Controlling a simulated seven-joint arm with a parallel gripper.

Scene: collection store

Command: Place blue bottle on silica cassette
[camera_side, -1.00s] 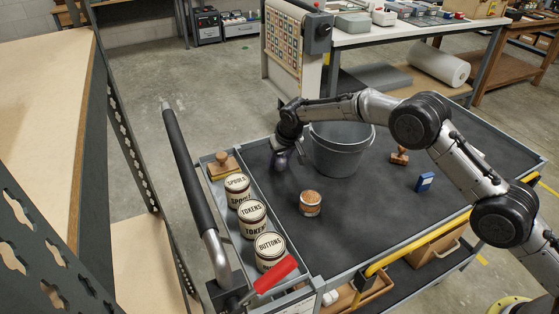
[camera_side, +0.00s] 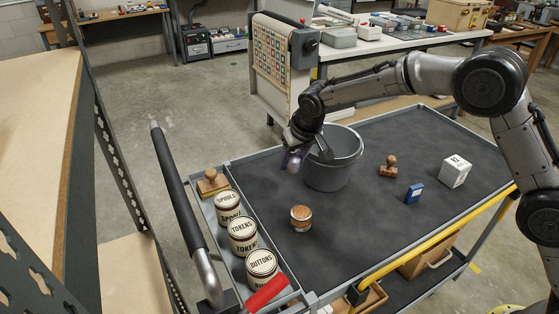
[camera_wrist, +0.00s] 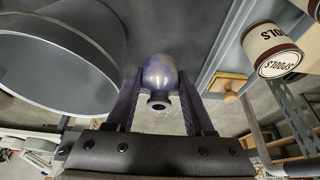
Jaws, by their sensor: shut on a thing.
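My gripper (camera_side: 297,157) is shut on the blue bottle (camera_side: 293,164), which looks purplish-blue and glossy. In the wrist view the bottle (camera_wrist: 160,75) sits between the two fingers, its open neck toward the camera. It is beside the left rim of the grey bucket, and looks raised above the black trolley top (camera_side: 262,200). A short round container filled with orange-brown beads (camera_side: 301,218), apparently the silica cassette, stands on the trolley top, in front of the bucket and apart from the bottle. Its top is clear.
The grey bucket (camera_side: 335,175) stands close to my gripper. Tins labelled spools (camera_side: 228,207), tokens (camera_side: 243,236) and buttons (camera_side: 262,266) fill the left side tray, with a wooden stamp (camera_side: 212,184). Another stamp (camera_side: 388,167), a blue box (camera_side: 414,194) and a white cube (camera_side: 455,171) stand right.

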